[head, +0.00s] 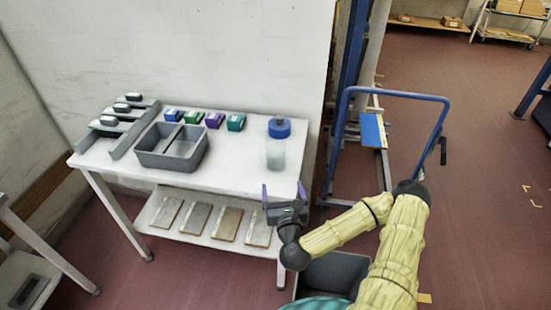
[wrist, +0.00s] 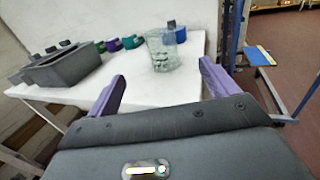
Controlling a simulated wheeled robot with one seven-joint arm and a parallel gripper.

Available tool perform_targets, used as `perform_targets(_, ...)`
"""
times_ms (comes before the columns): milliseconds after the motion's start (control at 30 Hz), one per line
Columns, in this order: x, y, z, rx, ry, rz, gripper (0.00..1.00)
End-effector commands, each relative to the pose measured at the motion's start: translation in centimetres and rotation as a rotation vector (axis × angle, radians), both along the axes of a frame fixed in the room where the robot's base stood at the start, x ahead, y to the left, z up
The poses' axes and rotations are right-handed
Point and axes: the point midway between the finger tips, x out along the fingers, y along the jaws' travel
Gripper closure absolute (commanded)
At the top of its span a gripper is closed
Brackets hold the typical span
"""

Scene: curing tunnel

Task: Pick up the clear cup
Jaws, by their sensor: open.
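The clear cup (head: 275,154) stands upright near the right end of the white table (head: 225,178). In the wrist view the cup (wrist: 161,54) appears see-through, ahead of the gap between my fingers. A blue-topped container (head: 279,128) stands just behind it and overlaps it in the wrist view (wrist: 178,33). My gripper (head: 284,190) has two purple fingers, spread apart and empty. It is at the table's front edge, on the near side of the cup and apart from it. The fingers also show in the wrist view (wrist: 161,76).
A grey divided bin (head: 172,158) and a grey rack (head: 118,135) stand on the table's left. Several small coloured boxes (head: 205,119) line the back. A blue-framed cart (head: 345,130) stands right of the table. The tabletop left of the cup is clear.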

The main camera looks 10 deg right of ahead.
Motion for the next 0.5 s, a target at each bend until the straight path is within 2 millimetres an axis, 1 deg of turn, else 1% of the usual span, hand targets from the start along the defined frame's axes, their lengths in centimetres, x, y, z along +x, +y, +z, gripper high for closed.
perform_targets(200, 0.6, -0.2, -0.5, -0.002, -0.003, -0.003, 0.14)
perform_targets(500, 1.6, -0.3, -0.6, -0.004, -0.002, -0.004, 0.14)
